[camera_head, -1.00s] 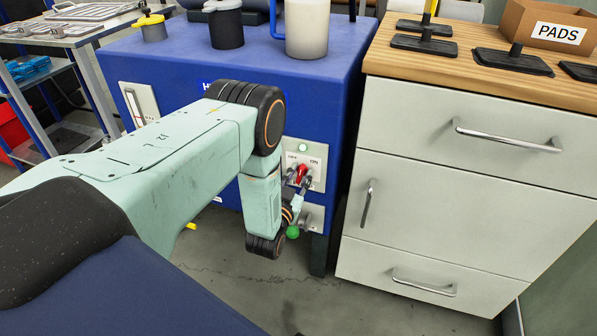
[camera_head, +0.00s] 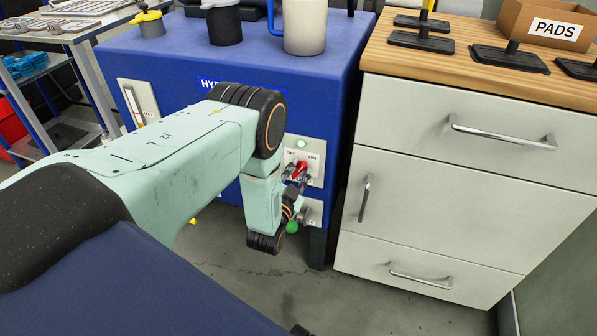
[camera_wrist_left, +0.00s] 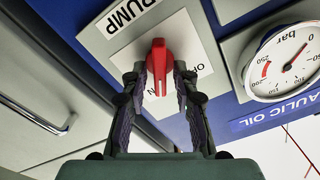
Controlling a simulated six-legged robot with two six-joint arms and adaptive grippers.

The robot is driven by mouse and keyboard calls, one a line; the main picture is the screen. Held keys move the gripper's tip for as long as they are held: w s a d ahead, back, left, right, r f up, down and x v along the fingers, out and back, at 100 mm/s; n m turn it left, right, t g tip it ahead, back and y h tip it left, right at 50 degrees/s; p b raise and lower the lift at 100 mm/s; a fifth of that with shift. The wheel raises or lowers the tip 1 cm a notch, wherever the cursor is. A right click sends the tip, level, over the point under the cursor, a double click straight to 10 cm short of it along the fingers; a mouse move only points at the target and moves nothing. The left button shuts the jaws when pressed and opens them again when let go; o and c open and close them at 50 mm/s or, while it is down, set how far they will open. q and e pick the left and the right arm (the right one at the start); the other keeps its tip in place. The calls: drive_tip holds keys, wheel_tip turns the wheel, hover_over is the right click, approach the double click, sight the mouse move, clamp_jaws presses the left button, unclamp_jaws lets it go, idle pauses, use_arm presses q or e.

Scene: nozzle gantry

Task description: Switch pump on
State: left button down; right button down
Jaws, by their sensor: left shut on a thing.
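The pump switch is a red knob (camera_wrist_left: 158,66) on a white plate marked PUMP (camera_wrist_left: 125,17), with OFF and ON lettering. In the head view the knob (camera_head: 301,168) is on the front of the blue hydraulic unit (camera_head: 335,100), below a lit green lamp (camera_head: 302,143). The knob's handle points toward the ON side there. My left gripper (camera_wrist_left: 160,88) is shut on the red knob, one finger on each side of it. In the head view the left gripper (camera_head: 297,175) partly hides the knob.
A pressure gauge (camera_wrist_left: 283,63) sits beside the switch plate in the wrist view. A green ball-ended lever (camera_head: 292,227) is below the switch. A grey cabinet (camera_head: 455,185) with handles stands close to the right.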

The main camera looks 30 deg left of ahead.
use_arm(q)
drive_tip(key=shift+f, duration=0.1)
drive_tip(key=c, duration=1.4)
unclamp_jaws()
drive_tip(key=v, duration=1.2)
